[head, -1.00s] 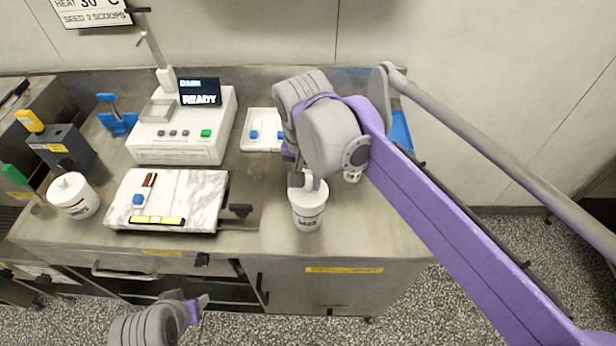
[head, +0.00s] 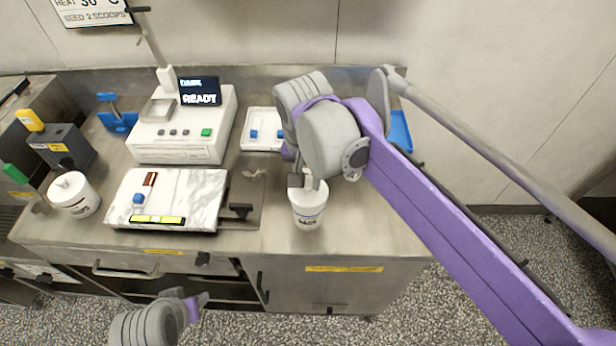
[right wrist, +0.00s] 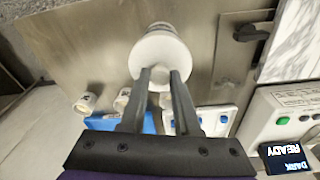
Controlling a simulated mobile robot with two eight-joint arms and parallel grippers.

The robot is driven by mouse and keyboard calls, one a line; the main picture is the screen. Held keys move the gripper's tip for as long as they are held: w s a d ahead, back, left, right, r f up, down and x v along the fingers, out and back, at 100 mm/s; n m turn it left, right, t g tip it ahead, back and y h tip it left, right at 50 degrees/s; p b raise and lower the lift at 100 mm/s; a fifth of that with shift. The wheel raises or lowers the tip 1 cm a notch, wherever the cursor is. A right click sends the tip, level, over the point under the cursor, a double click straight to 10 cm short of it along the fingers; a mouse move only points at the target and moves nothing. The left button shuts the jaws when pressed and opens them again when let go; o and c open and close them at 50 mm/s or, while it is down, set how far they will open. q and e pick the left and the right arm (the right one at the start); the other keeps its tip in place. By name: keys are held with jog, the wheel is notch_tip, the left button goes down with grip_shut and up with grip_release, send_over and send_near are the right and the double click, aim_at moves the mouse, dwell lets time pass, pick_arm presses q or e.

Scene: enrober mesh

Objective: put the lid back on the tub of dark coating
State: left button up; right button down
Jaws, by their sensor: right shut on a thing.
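The white tub with a dark label (head: 307,216) stands upright on the steel counter, right of the marble slab. My right gripper (head: 308,182) is above it, pointing down. In the right wrist view the gripper (right wrist: 161,74) is shut on the knob of the round white lid (right wrist: 155,52). The lid covers the mouth of the tub (right wrist: 160,27) in that view. I cannot tell whether it is fully seated or a little above the rim. The coating inside is hidden. My left gripper (head: 202,301) is low in front of the counter, its fingers unclear.
A marble slab (head: 190,185) and a second white tub (head: 75,196) are to the left. Behind are a white machine reading READY (head: 180,150) and a white tray with blue-marked items (head: 262,140). A blue tray (head: 400,130) lies behind my right arm. Bare counter surrounds the tub's front.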

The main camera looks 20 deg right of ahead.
jog(key=c, duration=0.6)
grip_release()
jog(key=shift+o, duration=0.4)
jog(key=o, duration=0.4)
jog(key=shift+o, duration=0.2)
jog(key=shift+r+p, duration=2.2)
jog(key=shift+r, duration=1.3)
pick_arm(q)
notch_tip(320, 180, up, 6)
jog(key=w, duration=0.2)
jog(key=shift+t, duration=0.3)
